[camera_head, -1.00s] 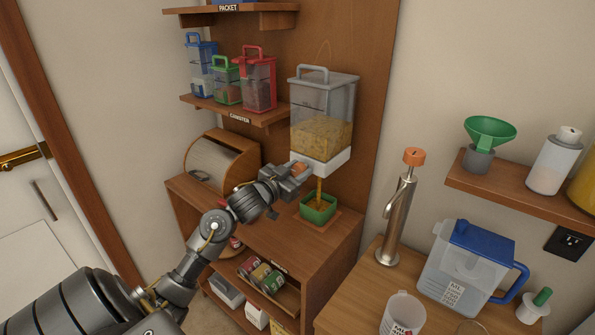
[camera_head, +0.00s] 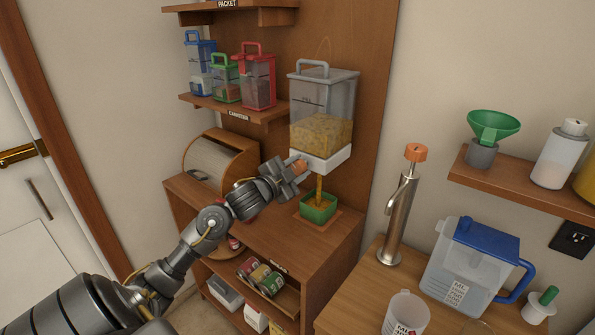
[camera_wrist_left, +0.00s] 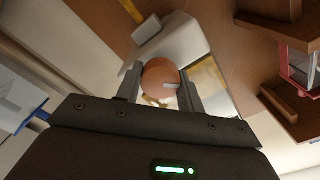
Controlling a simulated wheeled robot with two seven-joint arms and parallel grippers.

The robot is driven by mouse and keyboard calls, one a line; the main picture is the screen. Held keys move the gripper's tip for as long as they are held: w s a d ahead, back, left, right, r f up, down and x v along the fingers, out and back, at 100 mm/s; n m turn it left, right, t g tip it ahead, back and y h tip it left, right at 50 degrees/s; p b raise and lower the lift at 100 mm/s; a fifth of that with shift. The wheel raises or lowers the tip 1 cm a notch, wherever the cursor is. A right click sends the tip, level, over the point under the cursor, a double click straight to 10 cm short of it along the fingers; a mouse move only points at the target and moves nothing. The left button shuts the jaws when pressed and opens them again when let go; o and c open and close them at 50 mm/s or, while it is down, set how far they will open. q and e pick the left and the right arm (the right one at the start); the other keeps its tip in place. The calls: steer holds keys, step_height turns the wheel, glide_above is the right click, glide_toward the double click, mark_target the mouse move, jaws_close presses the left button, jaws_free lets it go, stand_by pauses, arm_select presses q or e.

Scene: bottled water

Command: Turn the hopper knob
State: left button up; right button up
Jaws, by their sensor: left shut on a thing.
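The hopper (camera_head: 322,112) is a clear container on the wooden back panel, with yellow grain inside and a white base (camera_head: 322,162). Its orange knob (camera_head: 299,164) is at the base's left front; in the left wrist view the round knob (camera_wrist_left: 161,77) sits between both fingers. My left gripper (camera_head: 292,171) is shut on the knob, and the wrist view shows its fingers (camera_wrist_left: 161,84) on either side. Yellow grain (camera_head: 319,187) streams from the hopper into a green square bowl (camera_head: 318,208) below. My right gripper is not in view.
The bowl stands on a wooden cabinet (camera_head: 265,225). A bread box (camera_head: 220,160) stands behind my left arm, and canisters (camera_head: 258,82) sit on a shelf above. At right are a metal tap (camera_head: 402,205) and a blue-lidded pitcher (camera_head: 470,265).

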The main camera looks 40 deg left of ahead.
arm_select(q)
steer(key=shift+m, duration=0.4)
steer(key=o, duration=1)
steer(key=s+b, duration=0.2)
steer(key=s, duration=0.9)
steer(key=shift+d, duration=0.15)
